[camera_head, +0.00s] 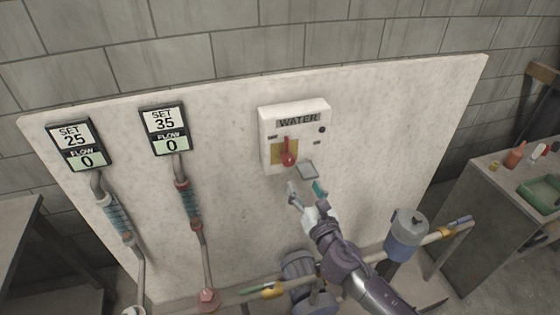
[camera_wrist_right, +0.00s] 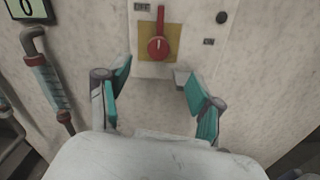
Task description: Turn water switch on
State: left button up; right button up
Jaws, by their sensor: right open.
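The white water switch box (camera_head: 311,112), labelled WATER, is fixed to the pale panel. Its red lever (camera_head: 288,154) stands upright on a yellow plate, with its round end at the bottom. The lever also shows in the right wrist view (camera_wrist_right: 158,46), top centre, and the box (camera_wrist_right: 190,14) is partly cut off there. My right gripper (camera_head: 306,189) is open and empty, just below the box. In the right wrist view its two fingers (camera_wrist_right: 158,90) are spread apart, with the lever beyond and between them. My left gripper is not in view.
Two flow meters at left, one SET 25 (camera_head: 78,146) and one SET 35 (camera_head: 163,129), both read FLOW 0. Pipes run down from them. A grey-blue canister (camera_head: 407,235) and pipework lie below right. A side table (camera_head: 500,195) with a green tray stands at far right.

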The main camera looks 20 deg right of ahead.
aim_at(290, 162)
jog(key=w, duration=1.1)
jog(key=shift+w+a, duration=0.1)
jog(key=shift+a, duration=0.2)
jog(key=shift+w, duration=0.5)
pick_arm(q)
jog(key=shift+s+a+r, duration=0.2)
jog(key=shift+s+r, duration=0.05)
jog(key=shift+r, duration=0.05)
pick_arm(e)
jog(key=c, duration=1.2)
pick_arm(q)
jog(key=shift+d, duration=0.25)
pick_arm(e)
jog(key=shift+o, duration=0.2)
